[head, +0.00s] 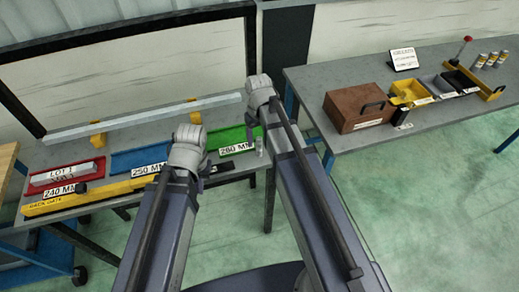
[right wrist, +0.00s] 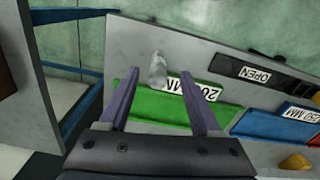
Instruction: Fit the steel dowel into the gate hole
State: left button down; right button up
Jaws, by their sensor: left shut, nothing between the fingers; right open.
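The steel dowel (right wrist: 157,72) is a short grey cylinder beside the 260 MM label of the green tray (right wrist: 150,108). It also shows in the head view (head: 259,147). My right gripper (right wrist: 160,75) is open, with its fingertips either side of the dowel in the picture; I cannot tell any contact. The yellow bar marked BACK GATE (head: 62,203) lies along the bench front, with a dark OPEN strip (right wrist: 262,75) toward its right end. I cannot make out the gate hole. My left gripper (head: 203,182) is shut and empty near the bar, partly hidden by its wrist.
Red (head: 64,174) and blue (head: 138,158) trays stand left of the green one. A long grey bar (head: 150,117) rests on yellow supports behind them.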

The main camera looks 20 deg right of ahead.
aim_at(259, 146)
notch_tip(259, 146, down, 5)
jog(key=b, duration=0.5)
jog(key=shift+w+d+f, duration=0.1)
jog(key=shift+d+f, duration=0.05)
jog(key=shift+c, duration=0.3)
grip_shut()
dwell(0.3)
